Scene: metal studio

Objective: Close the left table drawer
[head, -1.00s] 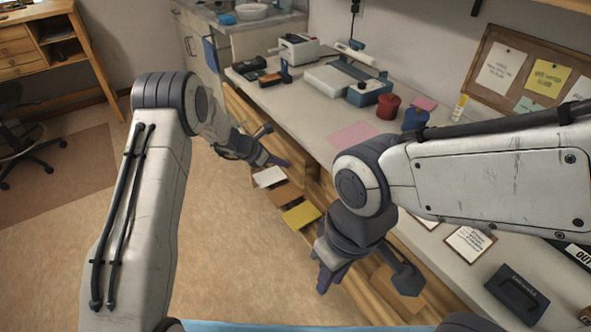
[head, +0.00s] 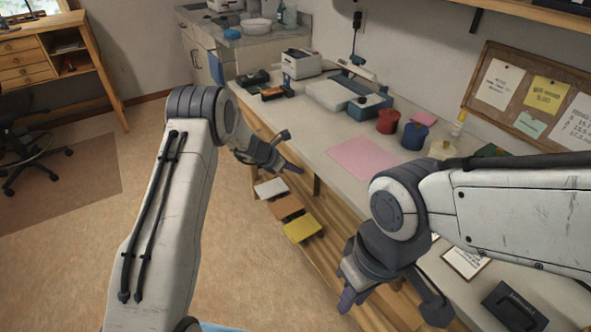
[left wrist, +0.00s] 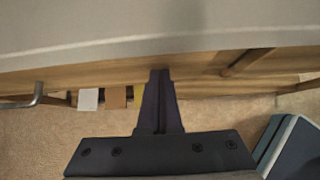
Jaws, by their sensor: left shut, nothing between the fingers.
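The long table (head: 325,125) has a pale top and a wooden front. My left gripper (head: 296,168) is shut and empty, at the table's front edge above the lower boards. In the left wrist view its fingertips (left wrist: 159,74) are together just below the grey tabletop edge (left wrist: 150,45), overlapping the wooden front (left wrist: 205,75); I cannot tell whether they touch it. A metal handle (left wrist: 38,97) shows left of them. The left drawer's outline is not clear, and I cannot tell how far it stands out. My right gripper (head: 347,300) hangs before the table front; its jaw opening is unclear.
A white (head: 271,188), a brown (head: 286,206) and a yellow piece (head: 303,229) lie low by the table. A pink sheet (head: 360,158), a red pot (head: 388,121) and a blue pot (head: 414,135) are on top. The floor (head: 250,270) in front is open.

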